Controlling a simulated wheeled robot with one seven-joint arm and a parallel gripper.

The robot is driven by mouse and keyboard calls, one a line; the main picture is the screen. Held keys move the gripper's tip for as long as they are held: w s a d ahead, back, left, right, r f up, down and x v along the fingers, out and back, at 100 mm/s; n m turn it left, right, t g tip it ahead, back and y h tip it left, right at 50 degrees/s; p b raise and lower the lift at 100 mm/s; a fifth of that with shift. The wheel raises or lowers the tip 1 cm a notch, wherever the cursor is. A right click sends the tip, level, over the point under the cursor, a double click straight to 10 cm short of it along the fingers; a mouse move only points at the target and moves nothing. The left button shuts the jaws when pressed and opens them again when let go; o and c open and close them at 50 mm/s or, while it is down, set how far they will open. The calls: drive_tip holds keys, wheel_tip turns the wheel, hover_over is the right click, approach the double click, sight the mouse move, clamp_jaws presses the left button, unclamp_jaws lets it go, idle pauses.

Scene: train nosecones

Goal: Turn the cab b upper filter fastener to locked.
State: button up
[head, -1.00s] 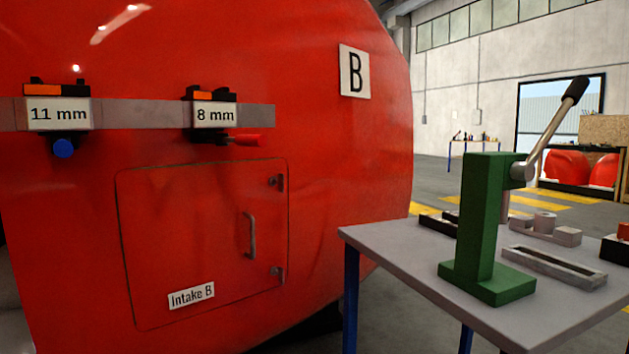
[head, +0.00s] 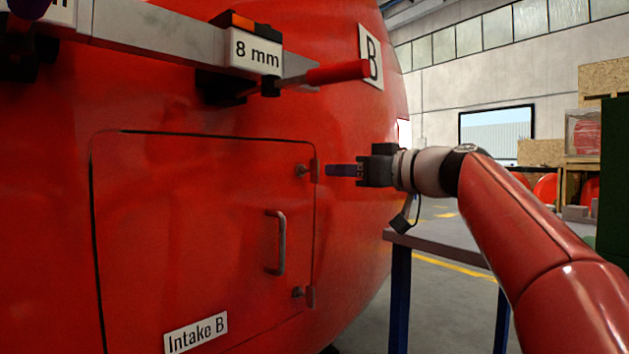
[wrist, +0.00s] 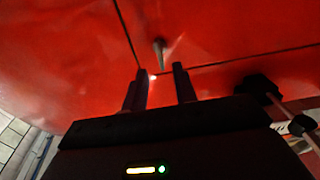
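The red hatch (head: 190,230) labelled Intake B is shut in the red nose marked B. Its upper fastener (head: 301,171) is a small metal piece near the hatch's upper right corner. Its lower fastener (head: 298,293) sits near the lower right corner. My gripper (head: 328,170) points left at the upper fastener, a little to its right. In the wrist view the fastener (wrist: 159,53) shows just beyond and between the tips of my gripper (wrist: 160,70), which is open and empty. I cannot tell the fastener's turn position clearly.
A grey rail (head: 150,37) above the hatch carries an 8 mm tool with a red handle (head: 338,73) jutting right, above my gripper. A hatch handle (head: 277,243) sticks out below. A grey table (head: 440,240) stands behind my arm at right.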

sight(319, 168)
drive_tip(key=p+x, duration=0.2)
drive_tip(key=x, duration=0.5)
drive_tip(key=shift+w+r, duration=0.1)
clamp_jaws()
